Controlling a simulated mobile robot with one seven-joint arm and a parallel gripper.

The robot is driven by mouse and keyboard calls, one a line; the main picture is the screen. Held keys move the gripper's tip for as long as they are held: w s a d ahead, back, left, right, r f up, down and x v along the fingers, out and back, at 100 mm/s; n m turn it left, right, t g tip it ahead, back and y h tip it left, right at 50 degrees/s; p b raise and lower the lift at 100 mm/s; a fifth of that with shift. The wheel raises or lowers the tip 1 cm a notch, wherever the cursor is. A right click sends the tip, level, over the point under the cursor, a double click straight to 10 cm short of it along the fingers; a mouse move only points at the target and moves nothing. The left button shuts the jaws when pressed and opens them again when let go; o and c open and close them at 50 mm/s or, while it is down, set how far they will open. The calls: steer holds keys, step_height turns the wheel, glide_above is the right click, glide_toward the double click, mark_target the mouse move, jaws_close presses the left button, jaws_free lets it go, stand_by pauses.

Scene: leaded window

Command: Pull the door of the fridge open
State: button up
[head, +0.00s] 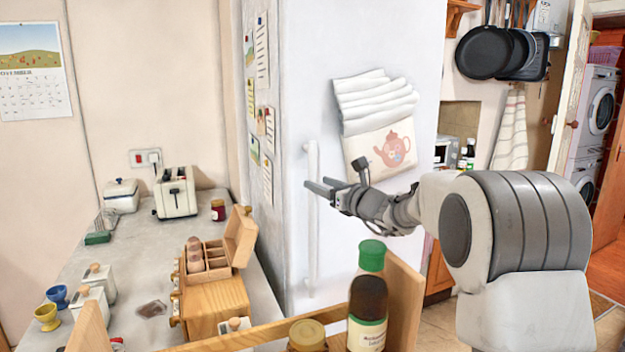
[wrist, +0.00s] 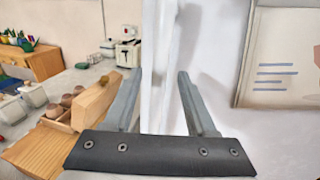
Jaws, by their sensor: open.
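The white fridge door (head: 335,50) is shut, with a long upright white handle (head: 312,250) near its left edge. My gripper (head: 314,187) is open at the upper half of the handle, its fingertips overlapping the bar in the head view. In the wrist view the handle (wrist: 153,60) runs upright between the two fingers of my gripper (wrist: 159,78), with a gap on each side. I cannot tell whether the bar is fully between the fingertips or just beyond them.
A cloth and a teapot picture (head: 392,150) are on the door right of the handle. Left of the fridge, a counter (head: 130,260) holds a toaster (head: 175,192) and a wooden box (head: 215,300). A green-capped bottle (head: 368,300) stands in front, below my arm.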

mark_target(315, 181)
steer(key=shift+x, duration=2)
jaws_close()
